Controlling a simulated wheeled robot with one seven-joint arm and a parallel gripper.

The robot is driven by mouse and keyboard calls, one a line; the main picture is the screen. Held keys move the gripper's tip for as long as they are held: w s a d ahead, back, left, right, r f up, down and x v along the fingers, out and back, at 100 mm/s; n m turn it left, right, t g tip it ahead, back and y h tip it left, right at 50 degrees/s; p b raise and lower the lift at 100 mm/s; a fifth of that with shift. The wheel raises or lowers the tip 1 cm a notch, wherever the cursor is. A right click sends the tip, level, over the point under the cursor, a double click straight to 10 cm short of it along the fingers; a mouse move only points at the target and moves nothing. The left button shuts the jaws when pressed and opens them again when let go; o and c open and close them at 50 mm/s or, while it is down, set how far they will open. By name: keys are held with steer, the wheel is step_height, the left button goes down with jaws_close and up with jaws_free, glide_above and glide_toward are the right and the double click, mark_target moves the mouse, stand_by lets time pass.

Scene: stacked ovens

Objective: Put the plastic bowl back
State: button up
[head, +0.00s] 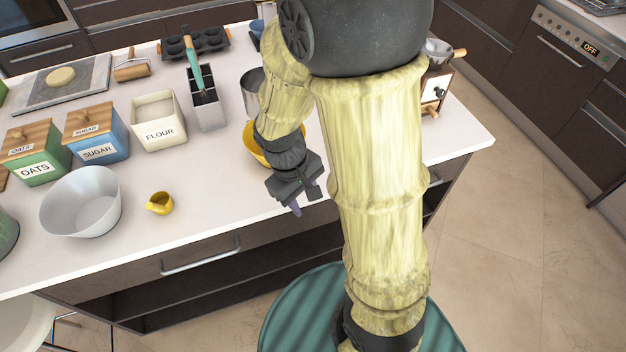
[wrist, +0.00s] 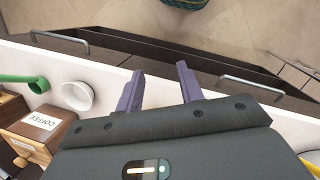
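A yellow bowl (head: 254,144) stands on the white counter (head: 230,178), mostly hidden behind my arm. A wide pale grey bowl (head: 82,205) sits open side up at the counter's left. I cannot tell from looks which is the plastic one. My gripper (head: 304,199) hangs by the counter's front edge, just right of and nearer than the yellow bowl. In the wrist view its two purple fingers (wrist: 160,70) are apart with nothing between them. A yellow edge (wrist: 312,158) at the lower right there may be the yellow bowl.
A small yellow jug (head: 160,203) stands right of the grey bowl. Flour (head: 158,122), sugar (head: 96,134) and oats (head: 36,152) boxes and a utensil holder (head: 207,110) stand behind. The wrist view shows a coffee box (wrist: 38,125) and a white round vessel (wrist: 76,95).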

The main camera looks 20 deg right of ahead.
steer(key=r+m+t, duration=0.1)
steer(key=d+r+m+t+y, duration=0.1)
steer(key=r+m, duration=0.1)
steer(key=d+r+m+t, duration=0.1)
steer(key=shift+w+d+r+m+t+y, duration=0.15)
steer(key=shift+r+m+t+y, duration=0.1)
steer(key=shift+m+t+y, duration=0.15)
